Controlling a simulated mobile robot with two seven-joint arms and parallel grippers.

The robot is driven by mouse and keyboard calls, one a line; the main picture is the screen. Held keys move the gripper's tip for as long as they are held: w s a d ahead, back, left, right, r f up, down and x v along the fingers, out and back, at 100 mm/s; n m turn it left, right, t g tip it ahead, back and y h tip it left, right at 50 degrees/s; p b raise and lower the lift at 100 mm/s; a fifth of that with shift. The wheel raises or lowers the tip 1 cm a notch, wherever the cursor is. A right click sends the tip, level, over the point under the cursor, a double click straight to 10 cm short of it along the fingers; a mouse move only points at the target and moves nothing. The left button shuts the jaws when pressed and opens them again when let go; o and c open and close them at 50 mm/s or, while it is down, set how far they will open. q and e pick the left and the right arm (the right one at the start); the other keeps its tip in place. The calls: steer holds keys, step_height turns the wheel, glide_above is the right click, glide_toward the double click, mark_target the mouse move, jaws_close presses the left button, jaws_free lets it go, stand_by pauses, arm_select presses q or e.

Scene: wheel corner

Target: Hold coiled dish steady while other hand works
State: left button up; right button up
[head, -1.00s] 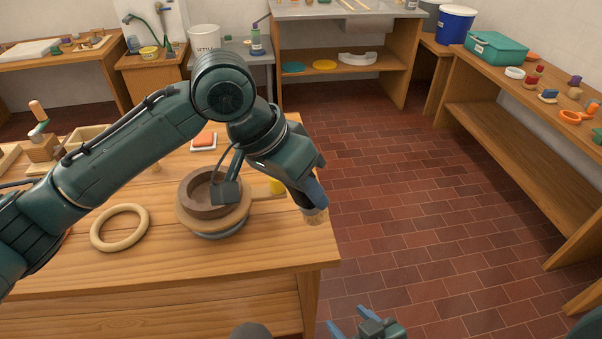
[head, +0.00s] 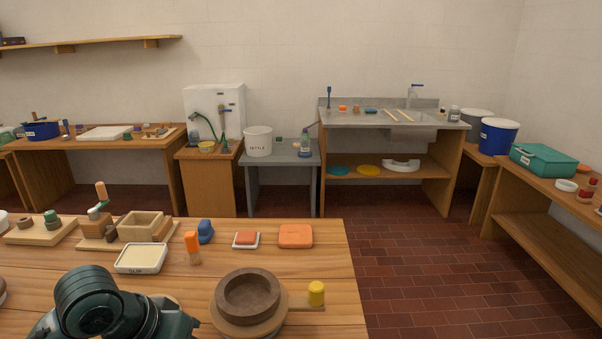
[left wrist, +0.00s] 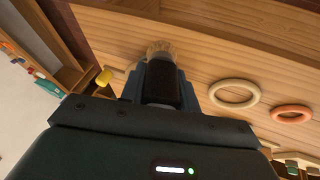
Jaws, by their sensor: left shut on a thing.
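The brown coiled dish (head: 247,293) sits on a round wooden bat (head: 236,327) at the near edge of the wooden table, with no gripper touching it in the head view. My left arm shows at the bottom left of the head view, and its gripper is out of that frame. In the left wrist view my left gripper (left wrist: 160,82) is shut on a brush with a dark handle (left wrist: 161,82) and tan bristles (left wrist: 161,47). The dish cannot be made out in the left wrist view. My right gripper is not in view.
Wooden (left wrist: 234,93) and orange rings (left wrist: 291,114) lie on the table. Red tiled floor is clear to the right.

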arm_select(q)
steer(key=shift+s+a+f+n, duration=0.15)
steer(key=shift+a+n, duration=0.05)
steer(key=shift+a, duration=0.35)
steer(key=shift+s+a+f+n, duration=0.1)
steer(key=shift+s+a+n, duration=0.1)
steer(key=shift+a, duration=0.3)
step_height(320, 180, down, 4)
steer(key=b, duration=0.4)
steer(key=shift+f, duration=0.15)
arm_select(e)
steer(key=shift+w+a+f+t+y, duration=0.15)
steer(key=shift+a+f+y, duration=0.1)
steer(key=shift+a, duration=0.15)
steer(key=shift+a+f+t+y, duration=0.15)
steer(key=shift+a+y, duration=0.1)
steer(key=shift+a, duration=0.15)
arm_select(q)
steer(key=shift+w, duration=0.15)
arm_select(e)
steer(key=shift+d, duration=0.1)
